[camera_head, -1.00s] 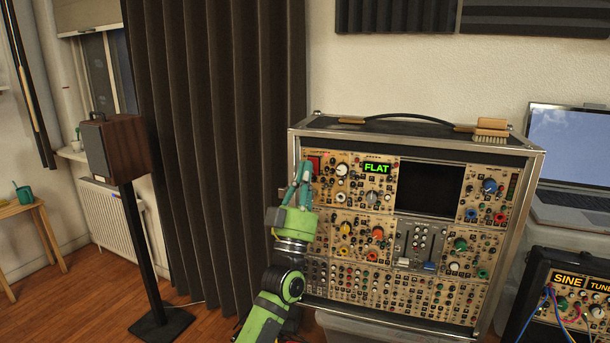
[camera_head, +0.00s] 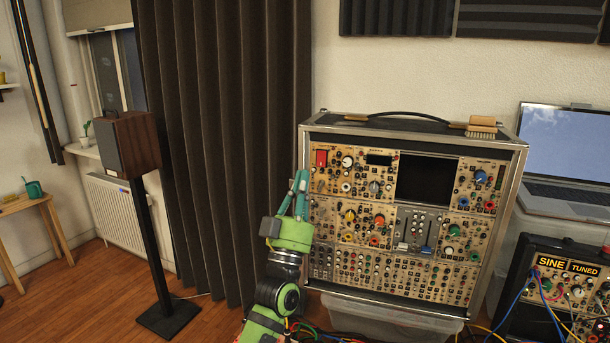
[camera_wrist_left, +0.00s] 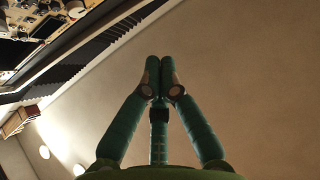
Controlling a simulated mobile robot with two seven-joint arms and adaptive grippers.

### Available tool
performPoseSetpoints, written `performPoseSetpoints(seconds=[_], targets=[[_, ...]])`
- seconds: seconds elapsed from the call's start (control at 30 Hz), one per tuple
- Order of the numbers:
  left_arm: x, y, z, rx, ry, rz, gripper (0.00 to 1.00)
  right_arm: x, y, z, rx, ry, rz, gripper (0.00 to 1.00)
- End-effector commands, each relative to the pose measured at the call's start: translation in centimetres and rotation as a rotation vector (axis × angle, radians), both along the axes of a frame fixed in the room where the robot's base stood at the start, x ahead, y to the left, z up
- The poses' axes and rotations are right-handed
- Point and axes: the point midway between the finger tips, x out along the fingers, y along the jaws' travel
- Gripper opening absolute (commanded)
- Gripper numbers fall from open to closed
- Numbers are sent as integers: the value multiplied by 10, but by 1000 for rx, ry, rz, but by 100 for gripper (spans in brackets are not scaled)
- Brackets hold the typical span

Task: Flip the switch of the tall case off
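The tall case (camera_head: 306,160) stands upright, its front full of knobs, jacks and sliders. Its red switch (camera_head: 321,158) is at the upper left of the panel and in plain view. The small display (camera_head: 379,159) to the right of the switch is dark. My left gripper (camera_head: 300,177) is at the case's left edge, below and left of the switch and apart from it. In the left wrist view its fingertips (camera_wrist_left: 160,64) are together with nothing between them. A corner of the panel (camera_wrist_left: 28,22) shows at the upper left there. My right gripper is not in view.
A smaller case (camera_head: 567,265) with SINE and TUNED displays and patch cables stands at the right. A laptop (camera_head: 566,150) is behind it. A brush (camera_head: 481,127) lies on the tall case. A speaker on a stand (camera_head: 130,145) and a dark curtain (camera_head: 215,130) are at the left.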

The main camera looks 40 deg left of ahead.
Motion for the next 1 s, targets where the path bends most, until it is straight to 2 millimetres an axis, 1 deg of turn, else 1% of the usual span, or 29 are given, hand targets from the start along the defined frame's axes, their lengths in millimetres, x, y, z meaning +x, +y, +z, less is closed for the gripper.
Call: performPoseSetpoints(seconds=[0.03,0.1,0.17,0.23,0.3,0.4,0.47,0.57,0.7,0.8,1.0], targets=[[-9,-4,-15,-2,2,1,0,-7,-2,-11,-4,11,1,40],[-18,-8,-23,-1,2,1,0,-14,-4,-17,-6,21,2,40],[-26,-12,-28,-2,1,1,0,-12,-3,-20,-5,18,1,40],[-32,-15,-33,-1,2,-1,0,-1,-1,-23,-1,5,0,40],[-37,-17,-36,-2,0,0,0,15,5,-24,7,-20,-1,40],[-41,-19,-38,0,0,1,0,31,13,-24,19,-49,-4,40],[-43,-20,-38,0,-1,1,0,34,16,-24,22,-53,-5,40],[-43,-20,-38,0,-1,1,0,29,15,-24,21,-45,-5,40],[-43,-19,-38,0,0,1,0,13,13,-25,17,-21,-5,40],[-42,-19,-38,0,0,1,0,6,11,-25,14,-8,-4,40],[-42,-20,-38,0,0,1,0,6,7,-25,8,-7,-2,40]])
